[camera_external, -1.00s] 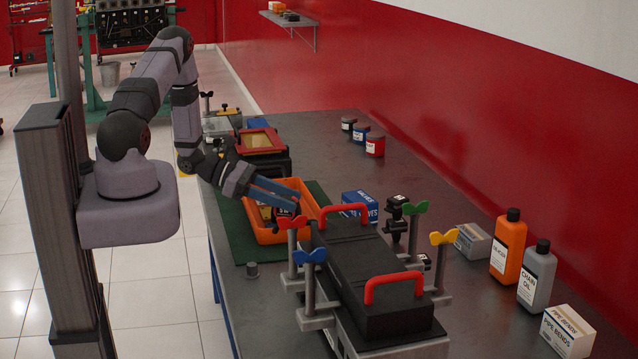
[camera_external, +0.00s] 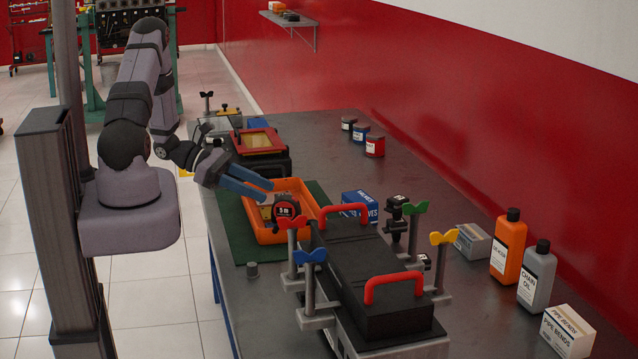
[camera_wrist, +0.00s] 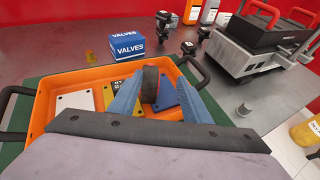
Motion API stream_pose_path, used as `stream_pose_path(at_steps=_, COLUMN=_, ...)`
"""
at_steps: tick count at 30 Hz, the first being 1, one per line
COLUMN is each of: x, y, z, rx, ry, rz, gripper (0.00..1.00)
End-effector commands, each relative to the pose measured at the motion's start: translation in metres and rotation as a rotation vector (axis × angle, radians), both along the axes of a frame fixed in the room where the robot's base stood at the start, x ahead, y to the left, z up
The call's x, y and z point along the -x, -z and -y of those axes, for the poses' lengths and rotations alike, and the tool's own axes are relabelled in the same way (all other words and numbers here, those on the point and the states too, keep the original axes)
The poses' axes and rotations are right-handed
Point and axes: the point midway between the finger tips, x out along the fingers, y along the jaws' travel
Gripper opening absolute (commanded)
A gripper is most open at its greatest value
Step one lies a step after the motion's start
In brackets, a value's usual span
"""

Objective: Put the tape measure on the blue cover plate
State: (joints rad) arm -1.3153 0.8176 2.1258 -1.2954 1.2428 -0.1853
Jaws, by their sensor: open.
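The red and black tape measure (camera_external: 287,208) stands upright in the orange tray (camera_external: 263,236). In the wrist view the tape measure (camera_wrist: 149,84) shows as a dark rounded edge between my fingers. The blue cover plate (camera_wrist: 168,94) lies in the tray right at the tape measure. The tape measure seems to rest on it, but its foot is partly hidden by my left finger. My gripper (camera_external: 269,190) is open and empty, above and left of the tape measure in the external view. Its blue fingers also frame the tape measure in the wrist view (camera_wrist: 160,77).
A white plate (camera_wrist: 76,101) and a yellow plate (camera_wrist: 112,100) lie in the tray's left part. A blue valves box (camera_external: 360,205) stands just beyond the tray. A black engine cover with red handles (camera_external: 370,265) stands to the right. A red-framed box (camera_external: 257,141) is behind.

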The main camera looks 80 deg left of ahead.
Motion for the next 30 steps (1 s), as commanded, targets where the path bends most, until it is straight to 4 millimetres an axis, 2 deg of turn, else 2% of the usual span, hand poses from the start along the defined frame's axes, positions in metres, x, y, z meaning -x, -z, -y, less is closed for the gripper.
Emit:
stream_pose_path(at_steps=5, x=-0.007, y=-0.009, z=0.060, rx=-0.115, ry=0.277, rz=-0.042, gripper=0.44)
stream_pose_path(at_steps=8, x=-0.001, y=-0.014, z=0.108, rx=-0.233, ry=0.527, rz=-0.067, gripper=0.44)
stream_pose_path(at_steps=9, x=0.005, y=-0.015, z=0.128, rx=-0.292, ry=0.642, rz=-0.075, gripper=0.44)
stream_pose_path(at_steps=12, x=0.025, y=-0.018, z=0.168, rx=-0.458, ry=0.938, rz=-0.079, gripper=0.44)
stream_pose_path(at_steps=15, x=0.047, y=-0.020, z=0.194, rx=-0.637, ry=1.224, rz=-0.061, gripper=0.44)
stream_pose_path(at_steps=18, x=0.067, y=-0.023, z=0.208, rx=-0.830, ry=1.499, rz=-0.014, gripper=0.44)
stream_pose_path(at_steps=21, x=0.078, y=-0.028, z=0.213, rx=-1.027, ry=1.743, rz=0.058, gripper=0.44)
stream_pose_path(at_steps=27, x=0.080, y=-0.039, z=0.217, rx=-1.353, ry=2.085, rz=0.225, gripper=0.44)
stream_pose_path(at_steps=30, x=0.077, y=-0.044, z=0.219, rx=-1.457, ry=2.176, rz=0.291, gripper=0.44)
